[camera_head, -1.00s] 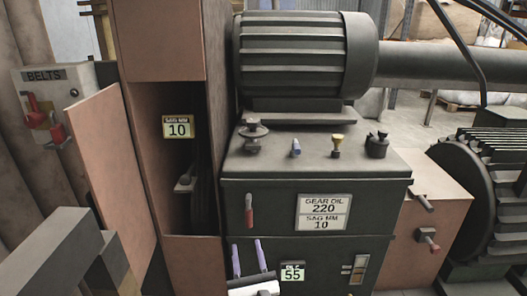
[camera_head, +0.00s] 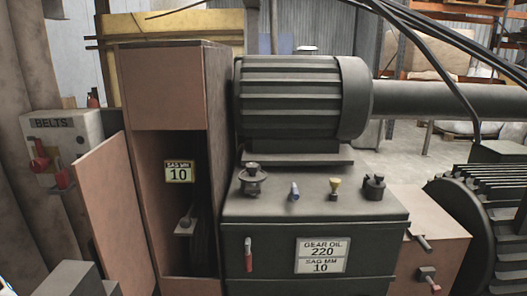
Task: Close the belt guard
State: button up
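The belt guard is a tall salmon-brown housing (camera_head: 160,85) left of the motor. Its door panel (camera_head: 112,215) stands swung open to the left, so the dark inside shows. No latch or handle shows on the door's visible face. Grey blocky parts, probably of my arm, show at the bottom left. My gripper's fingers are not in view.
A "BELTS" switch box (camera_head: 68,135) with red handles stands left of the door. The ribbed motor (camera_head: 300,100) sits on a dark gearbox (camera_head: 320,215) labelled "GEAR OIL 220", with small fittings on top. A brown box (camera_head: 425,235) and a ribbed drum (camera_head: 490,220) stand at right.

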aim_at(117, 246)
jog(key=j+z, duration=0.1)
jog(key=j, duration=0.45)
jog(key=j+z, duration=0.1)
jog(key=j, duration=0.5)
jog(key=k+j+z, duration=0.1)
jog(key=j, duration=0.45)
jog(key=k+j+z, duration=0.1)
jog(key=j, duration=0.45)
jog(key=k+j+z, duration=0.1)
jog(key=j, duration=0.45)
jog(key=k+j+z, duration=0.15)
jog(key=z, duration=0.5)
